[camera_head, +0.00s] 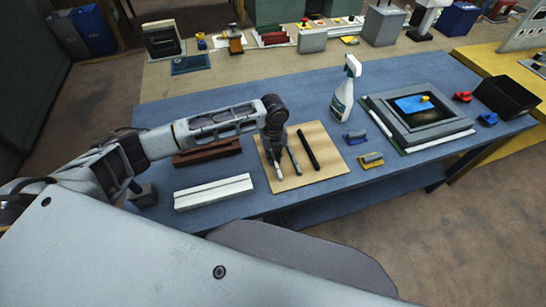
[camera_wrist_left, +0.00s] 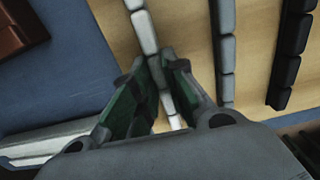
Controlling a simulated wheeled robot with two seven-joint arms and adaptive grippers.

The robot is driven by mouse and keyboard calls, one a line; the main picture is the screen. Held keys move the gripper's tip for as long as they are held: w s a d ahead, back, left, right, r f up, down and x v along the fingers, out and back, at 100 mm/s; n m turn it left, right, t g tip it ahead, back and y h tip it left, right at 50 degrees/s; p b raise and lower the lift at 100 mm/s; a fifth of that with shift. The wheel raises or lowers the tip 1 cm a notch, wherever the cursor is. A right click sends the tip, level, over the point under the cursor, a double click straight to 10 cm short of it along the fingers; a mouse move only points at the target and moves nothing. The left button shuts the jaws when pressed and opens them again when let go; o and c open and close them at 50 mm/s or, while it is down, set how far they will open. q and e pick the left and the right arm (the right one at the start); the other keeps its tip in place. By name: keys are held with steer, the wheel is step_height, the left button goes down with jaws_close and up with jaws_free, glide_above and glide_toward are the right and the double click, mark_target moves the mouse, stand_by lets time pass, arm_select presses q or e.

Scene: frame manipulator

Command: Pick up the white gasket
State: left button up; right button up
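The white gasket (camera_head: 279,171) is a thin segmented strip lying lengthwise on the tan board, leftmost of three strips. My left gripper (camera_head: 273,150) points down at its far part in the head view. In the left wrist view the white gasket (camera_wrist_left: 144,30) runs between the two green-padded fingers of my left gripper (camera_wrist_left: 160,68). The fingertips are close together on either side of it; whether they press on it is not clear. The fingers hide part of the strip. My right gripper is not in view.
A grey strip (camera_head: 293,160) and a black strip (camera_head: 308,150) lie to the right on the tan board (camera_head: 325,171). A white block (camera_head: 213,191) and a brown block (camera_head: 208,152) lie left of it. A spray bottle (camera_head: 344,95) and a grey frame (camera_head: 420,131) stand to the right.

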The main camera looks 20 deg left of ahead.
arm_select(q)
jaws_close()
step_height(320, 180, up, 10)
steer(key=shift+b, duration=0.45)
steer(key=shift+n, duration=0.3)
stand_by(0.6)
